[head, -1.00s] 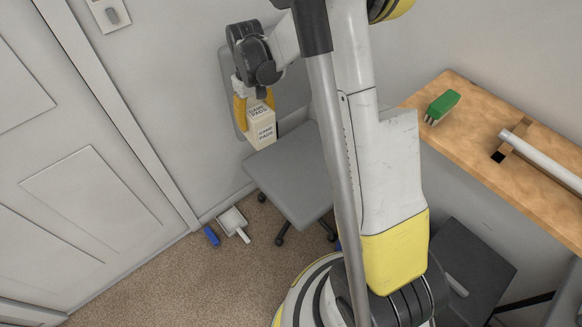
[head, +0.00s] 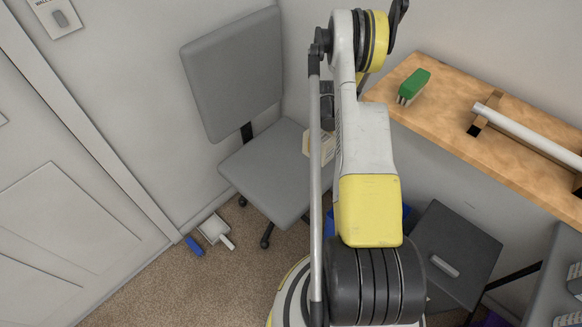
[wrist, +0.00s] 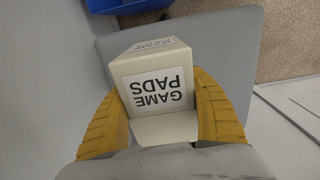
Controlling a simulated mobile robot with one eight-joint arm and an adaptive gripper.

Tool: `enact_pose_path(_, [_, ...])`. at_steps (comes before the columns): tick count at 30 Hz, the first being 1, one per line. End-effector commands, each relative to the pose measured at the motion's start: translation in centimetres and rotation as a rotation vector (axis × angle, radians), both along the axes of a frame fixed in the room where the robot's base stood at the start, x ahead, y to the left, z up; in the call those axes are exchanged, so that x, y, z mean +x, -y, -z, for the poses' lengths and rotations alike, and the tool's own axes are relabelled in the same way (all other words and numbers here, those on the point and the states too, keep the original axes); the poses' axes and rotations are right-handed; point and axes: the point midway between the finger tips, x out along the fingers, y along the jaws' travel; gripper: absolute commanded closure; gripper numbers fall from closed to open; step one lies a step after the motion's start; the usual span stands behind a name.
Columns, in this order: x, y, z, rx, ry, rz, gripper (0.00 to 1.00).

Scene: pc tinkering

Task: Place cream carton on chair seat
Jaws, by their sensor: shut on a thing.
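The cream carton (wrist: 155,85), labelled "GAME PADS", is between the yellow fingers of my gripper (wrist: 163,115) in the wrist view. My gripper is shut on it. In the head view only a cream edge of the carton (head: 309,146) shows beside my arm, which hides the rest and most of the gripper. The grey chair seat (head: 262,172) is at the middle left, partly behind my arm. In the wrist view the grey seat (wrist: 225,50) lies behind the carton. I cannot tell whether the carton touches it.
The chair's backrest (head: 235,70) rises at the seat's far left. A wooden bench (head: 455,105) with a green brush (head: 414,84) is at the right. A dustpan (head: 215,230) and blue brush (head: 194,246) lie on the floor. A dark grey cabinet (head: 455,250) stands lower right.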

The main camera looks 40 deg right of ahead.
Motion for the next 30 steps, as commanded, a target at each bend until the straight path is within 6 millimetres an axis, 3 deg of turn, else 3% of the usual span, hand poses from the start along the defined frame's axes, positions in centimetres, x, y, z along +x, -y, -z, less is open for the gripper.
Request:
enact_pose_path(4, [1.4, -0.8, 1.8, 0.0, 0.0, -0.004, 0.76])
enact_pose_path(12, [6.9, -4.5, 5.8, 0.0, 0.0, -0.005, 0.76])
enact_pose_path(16, [8.7, -5.6, 7.0, 0.0, 0.0, -0.003, 0.76])
enact_pose_path(22, [9.5, -6.1, 7.7, 0.0, 0.0, 0.0, 0.76])
enact_pose_path(30, [9.5, -6.1, 11.4, 0.0, 0.0, 0.0, 0.76])
